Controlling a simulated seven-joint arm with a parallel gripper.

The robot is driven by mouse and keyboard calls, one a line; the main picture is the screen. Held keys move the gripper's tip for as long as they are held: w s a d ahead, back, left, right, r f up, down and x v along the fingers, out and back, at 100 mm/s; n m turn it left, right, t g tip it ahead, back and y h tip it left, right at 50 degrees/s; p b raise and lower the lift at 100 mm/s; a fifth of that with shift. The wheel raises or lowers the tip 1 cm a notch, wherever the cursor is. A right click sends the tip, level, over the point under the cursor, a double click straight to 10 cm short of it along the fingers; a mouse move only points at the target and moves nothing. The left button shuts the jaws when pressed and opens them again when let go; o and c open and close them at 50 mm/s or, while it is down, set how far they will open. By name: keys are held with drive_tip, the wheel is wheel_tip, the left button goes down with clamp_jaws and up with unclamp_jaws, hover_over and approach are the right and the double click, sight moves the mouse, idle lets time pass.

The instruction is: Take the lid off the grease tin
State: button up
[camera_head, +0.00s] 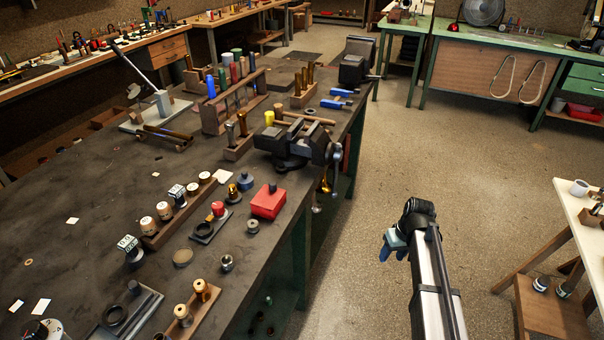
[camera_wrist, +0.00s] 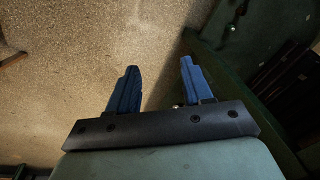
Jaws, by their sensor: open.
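My gripper (camera_head: 392,245) is off the right side of the workbench, over the open floor. In the wrist view its two blue fingers (camera_wrist: 159,68) are apart with nothing between them. I cannot tell for sure which item is the grease tin. A small blue-grey round container with a knob on top (camera_head: 246,181) stands on the bench near a red box with a dark knob (camera_head: 268,201). A flat, round, tan-topped piece (camera_head: 183,257) lies nearer the front. All of these are well to the left of my gripper, which touches none of them.
A black vise (camera_head: 296,142) is clamped at the bench's right edge, with tool racks (camera_head: 235,103) behind it. Wooden blocks with brass parts (camera_head: 193,311) crowd the front. A white table (camera_head: 570,205) stands at the right. The floor (camera_head: 455,150) between is clear.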

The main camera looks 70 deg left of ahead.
drive_tip(key=s+a+r+n, duration=0.2)
drive_tip(key=s+a+r, duration=0.5)
drive_tip(key=r, duration=0.1)
drive_tip(key=s+a+r+n+y, duration=0.1)
drive_tip(key=s+a+r+n, duration=0.1)
drive_tip(key=s+a+r, duration=0.5)
drive_tip(key=s+a+r+n, duration=0.1)
drive_tip(key=s+a+r, duration=0.6)
drive_tip(key=r, duration=0.3)
drive_tip(key=shift+s+a+n+y, duration=0.35)
drive_tip(key=shift+s+n+y, duration=0.05)
drive_tip(key=shift+s, duration=0.35)
drive_tip(key=n, duration=0.2)
approach(244, 172)
wheel_tip(244, 172, up, 4)
drive_tip(key=w+d, duration=0.2)
drive_tip(key=shift+g+y, duration=0.4)
drive_tip(key=x, duration=1.3)
drive_tip(key=shift+s+f, duration=0.15)
drive_tip(key=shift+s, duration=0.1)
clamp_jaws()
